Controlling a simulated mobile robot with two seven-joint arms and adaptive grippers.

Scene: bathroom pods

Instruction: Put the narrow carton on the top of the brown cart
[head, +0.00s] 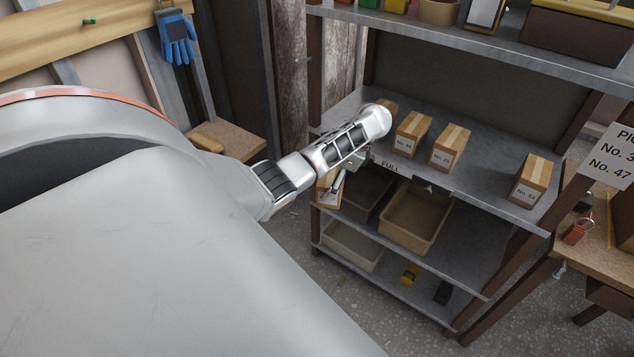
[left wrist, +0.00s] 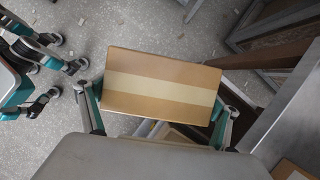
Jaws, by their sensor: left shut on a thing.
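My left gripper (head: 337,184) is shut on a brown carton (head: 325,192) in front of the left end of the shelf. The arm hides part of this carton in the head view. In the left wrist view the carton (left wrist: 162,84) sits between the two fingers, with a pale tape stripe along its top. Its label is not readable. Cartons No. 53 (head: 533,181), another (head: 449,147) and another (head: 413,134) stand apart on the shelf's middle board, one more partly behind my arm. I cannot make out a brown cart for certain. My right gripper is not in view.
A metal shelf unit (head: 480,185) holds open bins (head: 415,219) on a lower board and goods on top. A wooden bench (head: 608,235) with a pick sign (head: 610,156) stands at right. A wooden surface (head: 228,140) is behind my arm. Floor is free before the shelf.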

